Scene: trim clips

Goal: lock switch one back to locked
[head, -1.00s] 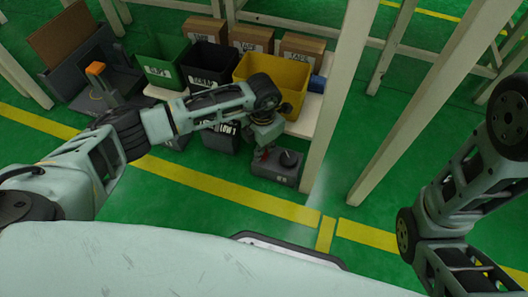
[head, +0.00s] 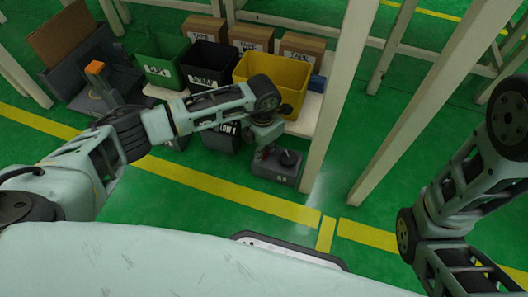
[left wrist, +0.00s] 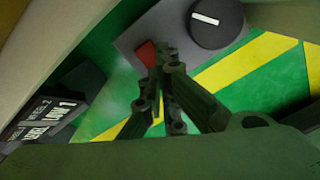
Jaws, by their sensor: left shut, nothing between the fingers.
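I cannot tell whether the fingertips touch the red part. In the head view my left wrist partly covers the box's far side. My right gripper is out of view.
A yellow bin (head: 284,75), a black bin (head: 207,65) and a green bin (head: 161,58) stand behind the box, with brown cartons (head: 251,38) beyond. A pale post (head: 340,100) rises close to the box's right. Green floor in front is clear.

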